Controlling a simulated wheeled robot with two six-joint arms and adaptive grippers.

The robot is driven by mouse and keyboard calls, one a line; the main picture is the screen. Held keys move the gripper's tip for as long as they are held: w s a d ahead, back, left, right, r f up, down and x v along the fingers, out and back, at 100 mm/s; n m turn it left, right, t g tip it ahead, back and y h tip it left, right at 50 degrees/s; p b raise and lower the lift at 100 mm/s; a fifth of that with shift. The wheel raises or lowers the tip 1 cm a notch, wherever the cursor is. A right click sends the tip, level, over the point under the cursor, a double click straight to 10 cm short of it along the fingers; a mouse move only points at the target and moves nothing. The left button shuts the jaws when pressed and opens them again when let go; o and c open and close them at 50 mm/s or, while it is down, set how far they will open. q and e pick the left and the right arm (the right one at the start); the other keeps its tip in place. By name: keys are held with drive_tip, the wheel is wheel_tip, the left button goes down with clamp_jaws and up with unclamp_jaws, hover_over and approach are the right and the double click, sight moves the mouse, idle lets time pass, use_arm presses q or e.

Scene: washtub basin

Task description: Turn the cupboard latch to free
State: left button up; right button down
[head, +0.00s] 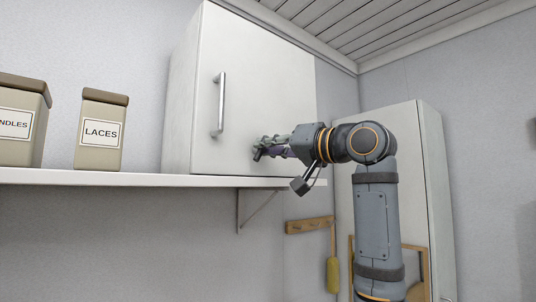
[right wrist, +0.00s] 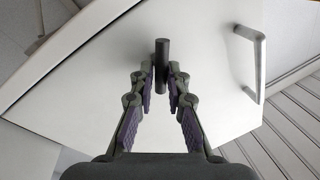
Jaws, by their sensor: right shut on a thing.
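The white cupboard (head: 250,80) stands on a shelf, its door closed, with a vertical metal bar handle (head: 219,105). My right gripper (head: 264,148) reaches in from the right to the lower right part of the door. In the right wrist view its fingertips (right wrist: 160,76) are shut on a short dark bar, the latch (right wrist: 161,56), one finger on each side. The latch's far end sticks out past the fingertips. In the head view the fingers largely hide the latch. My left gripper is in neither view.
The shelf (head: 130,178) runs below the cupboard. A LACES canister (head: 101,130) and another labelled canister (head: 20,121) stand on it to the left. A tall pale cabinet (head: 437,190) stands behind my right arm. A hook rail (head: 310,225) hangs under the shelf.

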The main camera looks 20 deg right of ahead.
drive_tip(key=m+h+b, duration=0.1)
drive_tip(key=m, duration=0.3)
drive_tip(key=m+t+b, duration=0.1)
drive_tip(key=m+b, duration=0.1)
drive_tip(key=m, duration=0.3)
drive_tip(key=f+m+t+h+b, duration=0.1)
drive_tip(key=m+b, duration=0.1)
drive_tip(key=m, duration=0.2)
drive_tip(key=shift+h, duration=0.3)
drive_tip(key=shift+m, duration=0.5)
drive_tip(key=c, duration=1.3)
unclamp_jaws()
drive_tip(key=v, duration=1.2)
drive_tip(key=shift+a+f, duration=0.1)
drive_tip(key=shift+f, duration=0.05)
